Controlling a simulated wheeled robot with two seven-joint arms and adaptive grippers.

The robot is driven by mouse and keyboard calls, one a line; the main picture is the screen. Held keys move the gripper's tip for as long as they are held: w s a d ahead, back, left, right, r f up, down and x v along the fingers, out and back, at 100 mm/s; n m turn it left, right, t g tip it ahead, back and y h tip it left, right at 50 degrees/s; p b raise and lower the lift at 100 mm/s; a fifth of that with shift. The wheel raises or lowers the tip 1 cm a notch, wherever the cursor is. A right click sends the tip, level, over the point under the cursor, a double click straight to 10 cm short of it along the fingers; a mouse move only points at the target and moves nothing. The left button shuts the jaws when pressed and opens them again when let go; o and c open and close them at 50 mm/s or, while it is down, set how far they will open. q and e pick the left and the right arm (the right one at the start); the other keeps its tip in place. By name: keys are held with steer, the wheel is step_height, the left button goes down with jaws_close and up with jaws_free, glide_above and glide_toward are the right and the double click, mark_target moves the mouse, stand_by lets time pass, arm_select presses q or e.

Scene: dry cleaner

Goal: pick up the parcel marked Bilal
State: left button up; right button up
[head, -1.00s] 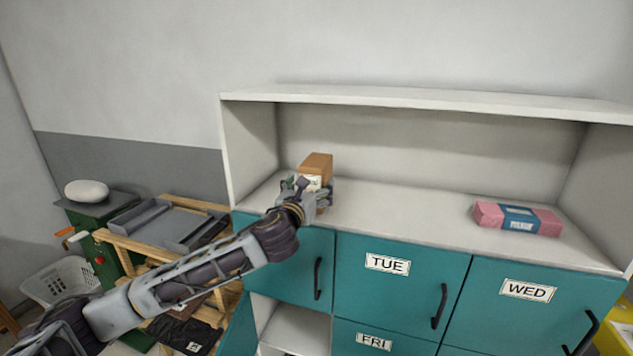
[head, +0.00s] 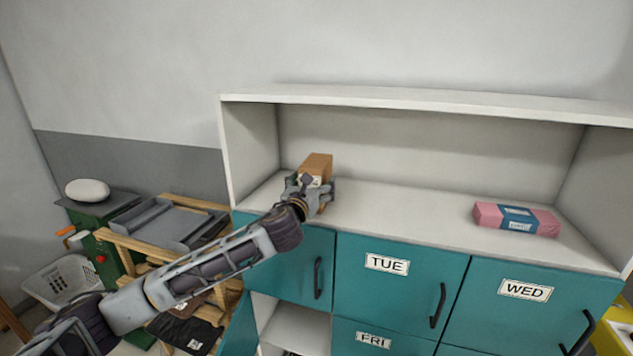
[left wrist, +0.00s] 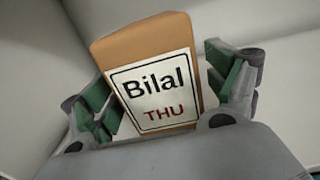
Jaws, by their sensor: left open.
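The parcel marked Bilal (head: 318,166) is a brown box standing upright on the left part of the white shelf. In the left wrist view its white label (left wrist: 154,92) reads "Bilal" and "THU" in red. My left gripper (head: 312,186) is open at the front of the parcel. In the left wrist view the green-padded fingers (left wrist: 163,93) stand on either side of the parcel. A gap shows at the right finger; the left finger is close to the parcel's side, and I cannot tell if it touches. My right gripper is not in view.
A pink parcel with a blue band (head: 516,218) lies at the shelf's right. Teal doors marked TUE (head: 400,280) and WED sit below the shelf (head: 420,205); one door at lower left stands open. The shelf between the parcels is clear. The upper board (head: 420,101) overhangs.

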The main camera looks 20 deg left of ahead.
arm_select(q)
steer(key=shift+w+f, duration=0.1)
steer(key=shift+w, duration=1.25)
steer(key=c, duration=1.2)
